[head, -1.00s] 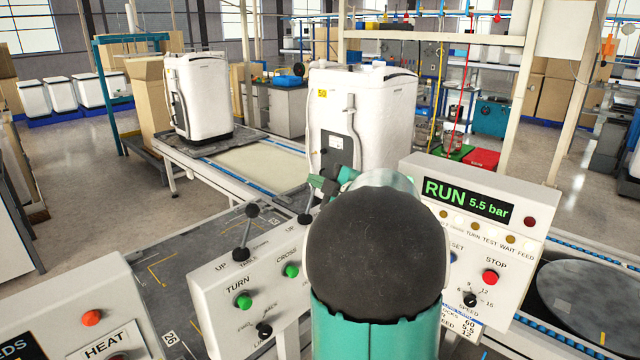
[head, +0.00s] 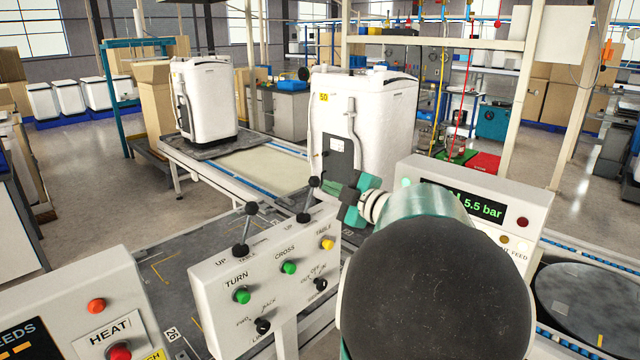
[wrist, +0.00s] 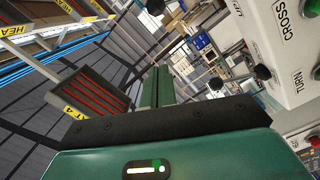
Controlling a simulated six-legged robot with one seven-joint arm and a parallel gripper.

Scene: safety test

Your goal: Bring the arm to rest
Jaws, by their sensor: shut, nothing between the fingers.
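My gripper (head: 343,197) is teal and dark, held in the air at the middle of the head view, in front of the nearer white washing machine (head: 362,122). Its fingers are together with nothing between them; the wrist view shows them as green bars side by side (wrist: 156,86). It appears close to the right black-knobbed lever (head: 309,200) of the control box (head: 262,270); I cannot tell the exact gap. My arm's large dark joint fills the lower right and hides part of the RUN panel (head: 520,182).
The control box has another lever (head: 245,228), green TURN (head: 242,296) and CROSS (head: 288,268) buttons and a yellow TABLE button (head: 327,244). A HEAT panel (head: 80,310) is at lower left. A second washing machine (head: 207,105) stands on the conveyor behind.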

